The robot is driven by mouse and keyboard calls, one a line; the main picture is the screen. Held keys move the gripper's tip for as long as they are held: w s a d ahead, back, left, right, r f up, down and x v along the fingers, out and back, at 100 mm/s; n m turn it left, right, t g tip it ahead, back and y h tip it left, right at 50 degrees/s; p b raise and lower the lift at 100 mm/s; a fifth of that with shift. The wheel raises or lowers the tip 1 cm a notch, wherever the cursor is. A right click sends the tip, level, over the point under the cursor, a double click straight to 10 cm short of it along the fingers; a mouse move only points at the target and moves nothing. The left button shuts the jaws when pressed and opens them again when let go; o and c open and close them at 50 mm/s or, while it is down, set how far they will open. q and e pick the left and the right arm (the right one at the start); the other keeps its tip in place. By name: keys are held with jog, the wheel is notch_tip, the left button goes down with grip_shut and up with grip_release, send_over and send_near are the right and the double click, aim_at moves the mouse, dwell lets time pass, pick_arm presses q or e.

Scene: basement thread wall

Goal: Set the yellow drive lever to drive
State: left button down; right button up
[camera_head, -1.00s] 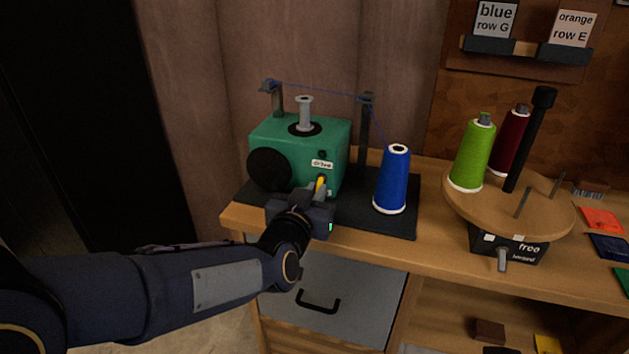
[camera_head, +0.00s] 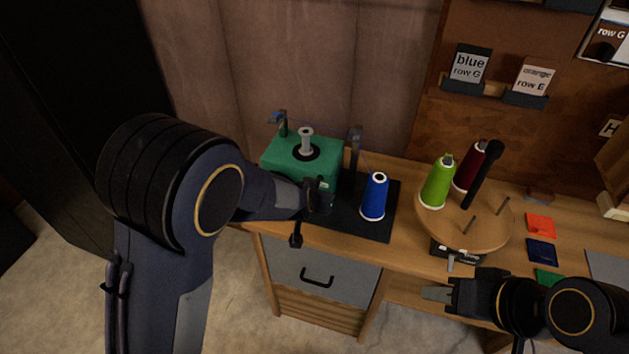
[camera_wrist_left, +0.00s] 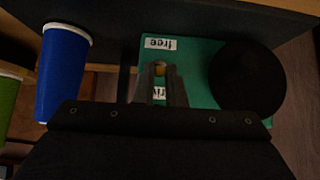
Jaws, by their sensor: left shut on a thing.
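The green winder box (camera_head: 283,158) stands on a dark mat on the bench, with a grey spindle on top. In the left wrist view, which is upside down, its green face (camera_wrist_left: 200,60) shows a "free" label (camera_wrist_left: 160,44) and a partly covered "drive" label (camera_wrist_left: 158,92). The yellow drive lever (camera_wrist_left: 160,69) shows as a small tip between the fingers of my left gripper (camera_wrist_left: 160,82), which is shut on it. In the head view my left gripper (camera_head: 318,192) is at the box's front, hiding the lever. My right gripper (camera_head: 436,293) is empty, in front of the bench; its finger gap is unclear.
A blue thread cone (camera_head: 374,197) stands on the mat (camera_head: 378,228), close right of the box. A round wooden turntable (camera_head: 470,232) holds a green cone (camera_head: 437,183) and a dark red cone (camera_head: 470,170). A grey drawer (camera_head: 320,272) is below the bench.

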pick_arm(q)
jog(key=shift+w+r+g+p, duration=0.15)
jog(key=shift+g+p, duration=0.35)
jog(key=shift+p, duration=0.5)
pick_arm(e)
jog(key=shift+r, duration=1.55)
pick_arm(q)
jog(key=c, duration=1.5)
grip_release()
jog(key=shift+r, duration=0.1)
jog(key=p+v, duration=0.1)
jog(key=v, duration=0.6)
jog(key=shift+s+d+r, duration=0.1)
jog(key=shift+s+r, duration=0.15)
jog(key=shift+s, duration=0.05)
pick_arm(e)
jog(key=shift+r, duration=0.45)
